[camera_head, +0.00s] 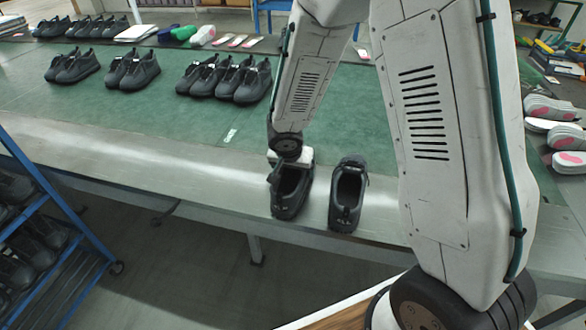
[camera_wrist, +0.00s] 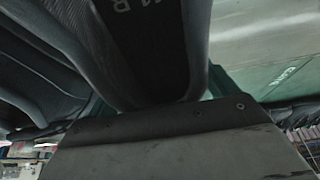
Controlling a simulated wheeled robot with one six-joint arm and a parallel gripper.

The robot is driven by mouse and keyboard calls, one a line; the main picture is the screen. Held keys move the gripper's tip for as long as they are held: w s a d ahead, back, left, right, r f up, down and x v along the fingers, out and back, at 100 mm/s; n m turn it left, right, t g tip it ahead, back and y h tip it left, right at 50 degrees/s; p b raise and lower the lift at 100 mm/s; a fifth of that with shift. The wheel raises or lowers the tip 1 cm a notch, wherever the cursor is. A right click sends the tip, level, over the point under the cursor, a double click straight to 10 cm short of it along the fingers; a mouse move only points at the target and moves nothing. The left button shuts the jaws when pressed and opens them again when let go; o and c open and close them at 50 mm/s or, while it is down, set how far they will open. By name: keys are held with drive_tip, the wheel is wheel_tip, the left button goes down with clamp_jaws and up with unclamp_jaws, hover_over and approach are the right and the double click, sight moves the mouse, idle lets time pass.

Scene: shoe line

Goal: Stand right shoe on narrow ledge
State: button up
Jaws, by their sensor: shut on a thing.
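In the wrist view the inside of the held shoe (camera_wrist: 150,45) fills the upper middle, with a marking that looks like "11 R". The shoe looks upright; I cannot tell whether its sole touches the ledge. A matching shoe (camera_head: 347,194) stands just to its right on the ledge, apart by a small gap.
A green mat (camera_head: 180,125) lies behind the ledge, with several dark shoes (camera_head: 225,78) in pairs on it. Insoles (camera_head: 553,107) lie at the right. A blue rack (camera_head: 62,222) with shoes stands at the left front. The ledge left of the held shoe is clear.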

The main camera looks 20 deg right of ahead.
drive_tip(key=o, duration=1.1)
drive_tip(key=shift+f, duration=0.1)
drive_tip(key=s+d+r, duration=0.1)
drive_tip(key=s+r, duration=0.3)
drive_tip(key=r, duration=0.5)
drive_tip(key=s+r, duration=0.4)
drive_tip(key=r, duration=0.5)
drive_tip(key=s+d+r+n+g+y, duration=0.1)
drive_tip(key=s+r+n, duration=0.2)
drive_tip(key=s, duration=0.8)
drive_tip(key=s+d+r+n+g+y, duration=0.1)
drive_tip(key=s+r+n, duration=0.3)
drive_tip(key=s, duration=0.7)
wheel_tip(320, 180, up, 3)
drive_tip(key=shift+f+g+y, duration=0.15)
drive_tip(key=shift+g+y, duration=0.15)
drive_tip(key=shift+y, duration=0.1)
